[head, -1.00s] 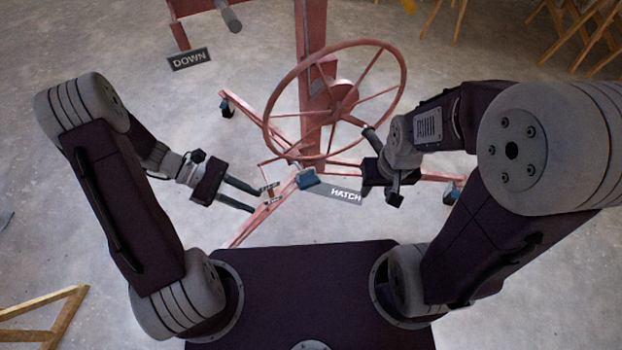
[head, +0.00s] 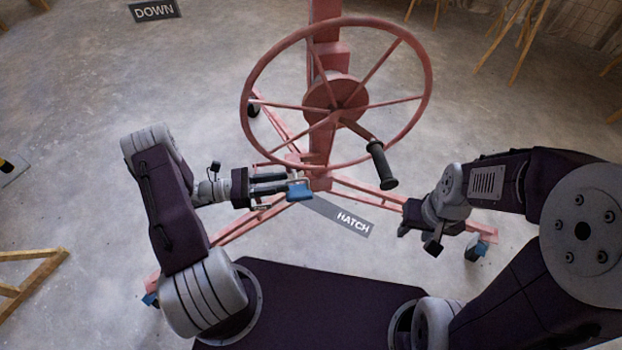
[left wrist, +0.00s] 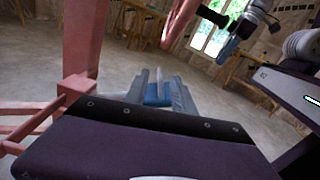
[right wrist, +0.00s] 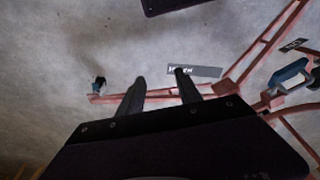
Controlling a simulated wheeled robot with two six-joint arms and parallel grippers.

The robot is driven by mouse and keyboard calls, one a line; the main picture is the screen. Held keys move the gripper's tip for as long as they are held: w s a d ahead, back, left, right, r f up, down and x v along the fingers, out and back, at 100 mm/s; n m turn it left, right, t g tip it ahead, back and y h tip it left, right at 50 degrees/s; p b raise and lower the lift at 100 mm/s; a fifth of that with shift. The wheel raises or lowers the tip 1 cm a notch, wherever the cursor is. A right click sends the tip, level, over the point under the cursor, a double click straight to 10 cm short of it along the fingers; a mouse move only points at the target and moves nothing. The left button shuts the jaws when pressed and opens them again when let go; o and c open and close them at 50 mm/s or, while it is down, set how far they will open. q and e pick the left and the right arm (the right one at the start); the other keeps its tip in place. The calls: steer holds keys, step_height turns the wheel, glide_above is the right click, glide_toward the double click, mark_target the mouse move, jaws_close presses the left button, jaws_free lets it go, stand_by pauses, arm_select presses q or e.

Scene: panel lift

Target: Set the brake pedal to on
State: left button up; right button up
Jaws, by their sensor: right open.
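The brake pedal is a small blue pad (head: 299,191) low in front of the red stand, below the wheel. In the left wrist view a blue pad (left wrist: 157,93) shows between the finger ends. My left gripper (head: 287,182) is at the pedal, fingers pointing right with their tips at its upper left edge. The fingers look close together; whether they grip the pad or only flank it is unclear. A small label (head: 262,207) sits beside it, unreadable. My right gripper (right wrist: 160,78) is open and empty, pointing down over the floor right of the stand.
A red spoked wheel (head: 259,62) with a black crank handle (head: 382,165) stands above the pedal. Red legs (head: 362,190) with casters spread across the floor. A HATCH plate (head: 339,215) lies right of the pedal, a DOWN plate (head: 154,11) far left. Wooden trestles stand around.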

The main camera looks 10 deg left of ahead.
mark_target(304, 179)
arm_select(q)
steer(key=b+x, duration=0.2)
steer(key=x, duration=0.4)
steer(key=shift+d+f, duration=0.15)
steer(key=shift+d, duration=0.25)
steer(key=shift+w+d, duration=0.25)
steer(key=shift+d, duration=0.2)
jaws_close()
stand_by(0.5)
